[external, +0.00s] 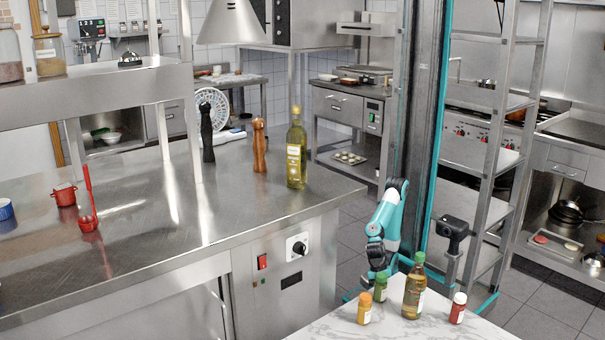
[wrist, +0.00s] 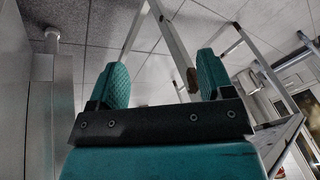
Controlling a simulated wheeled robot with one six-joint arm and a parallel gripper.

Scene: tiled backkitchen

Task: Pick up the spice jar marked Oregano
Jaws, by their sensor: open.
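No jar shows in the wrist view.
A taller oil bottle with a green cap (external: 414,287) stands among the jars, close to the green-capped one. The marble top (external: 413,327) has bare room in front. A steel counter (external: 150,235) lies to the left, and a steel shelf rack (external: 490,150) stands behind on the right.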

